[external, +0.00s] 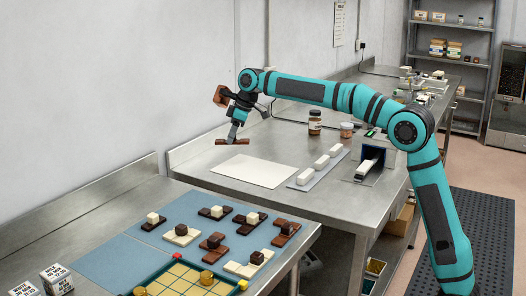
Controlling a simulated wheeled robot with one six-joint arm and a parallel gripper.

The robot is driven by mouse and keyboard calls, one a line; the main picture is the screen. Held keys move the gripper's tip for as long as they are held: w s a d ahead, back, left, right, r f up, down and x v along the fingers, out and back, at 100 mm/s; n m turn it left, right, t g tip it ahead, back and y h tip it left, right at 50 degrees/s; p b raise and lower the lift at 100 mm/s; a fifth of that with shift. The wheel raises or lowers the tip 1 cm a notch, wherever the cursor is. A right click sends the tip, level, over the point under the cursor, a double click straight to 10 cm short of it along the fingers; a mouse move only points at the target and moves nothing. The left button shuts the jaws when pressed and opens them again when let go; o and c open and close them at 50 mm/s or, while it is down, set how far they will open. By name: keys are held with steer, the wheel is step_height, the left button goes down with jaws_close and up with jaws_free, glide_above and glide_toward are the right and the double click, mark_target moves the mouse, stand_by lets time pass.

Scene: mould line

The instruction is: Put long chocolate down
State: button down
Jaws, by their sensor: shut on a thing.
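My gripper (236,128) hangs at the end of the teal arm, pointing down above the far steel counter's left part. It is shut on a long brown chocolate (225,141), a flat bar held level. The bar appears to be in the air, left of and behind a cream sheet (254,172) on that counter. The exact height of the bar above the counter cannot be told from this one view.
A grey strip with several white blocks (304,177) lies right of the sheet, beside a small machine (372,160). Jars (315,122) stand behind. The near counter holds a blue mat (135,250) with several chocolate pieces and a yellow grid board (180,283).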

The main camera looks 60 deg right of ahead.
steer(key=s+d+m+h, duration=0.1)
steer(key=s+d+m, duration=0.3)
steer(key=d, duration=1.1)
steer(key=m+h, duration=0.1)
steer(key=m, duration=0.1)
glide_above(295, 151)
steer(key=s, duration=0.2)
steer(key=f, duration=0.1)
steer(key=shift+t, duration=0.3)
step_height(295, 151, down, 10)
steer(key=shift+w+a+r, duration=0.1)
steer(key=shift+r, duration=0.05)
steer(key=c, duration=1.1)
jaws_free()
steer(key=shift+o, duration=0.2)
steer(key=v, duration=1.2)
steer(key=shift+a, duration=0.15)
